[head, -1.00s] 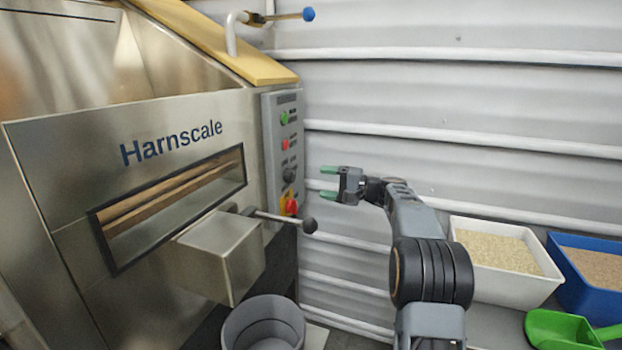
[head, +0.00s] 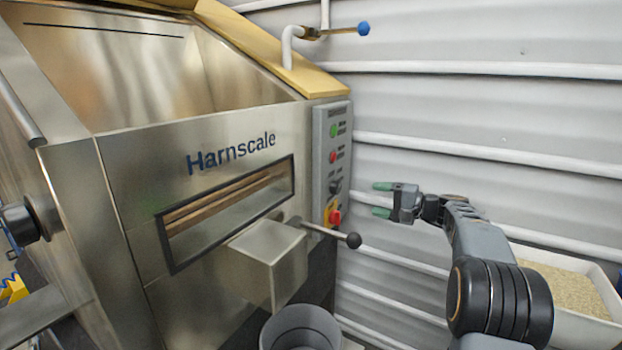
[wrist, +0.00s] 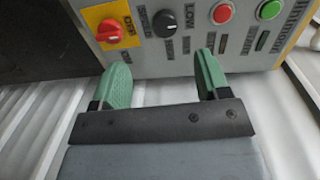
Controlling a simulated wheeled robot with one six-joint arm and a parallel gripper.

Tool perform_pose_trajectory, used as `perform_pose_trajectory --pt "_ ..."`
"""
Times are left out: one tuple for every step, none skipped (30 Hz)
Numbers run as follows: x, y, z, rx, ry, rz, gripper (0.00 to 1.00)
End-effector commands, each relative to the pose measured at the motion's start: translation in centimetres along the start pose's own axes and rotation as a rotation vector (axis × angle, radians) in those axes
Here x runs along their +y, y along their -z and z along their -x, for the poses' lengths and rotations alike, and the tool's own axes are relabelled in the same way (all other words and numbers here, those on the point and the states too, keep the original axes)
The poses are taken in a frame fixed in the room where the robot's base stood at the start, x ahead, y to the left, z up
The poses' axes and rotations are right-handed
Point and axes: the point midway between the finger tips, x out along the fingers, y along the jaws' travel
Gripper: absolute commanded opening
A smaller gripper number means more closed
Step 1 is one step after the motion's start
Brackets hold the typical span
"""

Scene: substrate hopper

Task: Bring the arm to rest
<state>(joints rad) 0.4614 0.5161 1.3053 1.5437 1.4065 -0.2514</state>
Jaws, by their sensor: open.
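My gripper (head: 381,199) is open and empty, with green fingertips pointing left toward the control panel (head: 331,160) on the side of the Harnscale hopper (head: 125,185). It is apart from the panel, in front of the corrugated wall. In the wrist view my gripper (wrist: 166,82) shows its two fingers spread below the panel's row of controls. The panel carries a red rotary switch on yellow (wrist: 110,32), a black knob (wrist: 166,21), a red button (wrist: 223,12) and a green button (wrist: 269,9).
A lever with a black ball (head: 353,240) sticks out from the hopper's outlet box, below my gripper. A grey bucket (head: 301,312) stands under the outlet. A white bin of grain (head: 605,262) is at the right. A blue-handled valve (head: 363,28) is above.

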Motion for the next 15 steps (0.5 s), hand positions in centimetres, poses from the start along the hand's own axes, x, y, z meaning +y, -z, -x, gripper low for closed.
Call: perform_pose_trajectory --pt "-2.5 -1.5 -0.6 -0.016 -0.048 0.005 0.69" --pt "-3.3 -2.5 -0.9 -0.025 -0.087 0.005 0.69" --pt "-4.5 -4.1 -1.3 -0.039 -0.148 0.009 0.69" --pt "-5.3 -5.4 -1.5 -0.049 -0.200 0.012 0.69" --pt "-6.2 -6.9 -1.8 -0.061 -0.254 0.018 0.69" --pt "-7.2 -8.9 -1.9 -0.076 -0.333 0.029 0.69" --pt "-7.9 -10.5 -1.8 -0.086 -0.392 0.041 0.69" --pt "-8.5 -12.0 -1.7 -0.098 -0.451 0.052 0.69" --pt "-9.3 -14.0 -1.3 -0.110 -0.528 0.075 0.69" --pt "-9.8 -15.5 -0.9 -0.119 -0.586 0.094 0.69" --pt "-10.3 -16.9 -0.5 -0.129 -0.642 0.114 0.69" --pt "-11.0 -18.8 0.3 -0.139 -0.715 0.147 0.69" --pt "-11.5 -20.1 0.9 -0.146 -0.768 0.174 0.69" --pt "-11.9 -21.4 1.6 -0.154 -0.820 0.201 0.69" --pt "-12.5 -22.9 2.6 -0.163 -0.885 0.242 0.69"
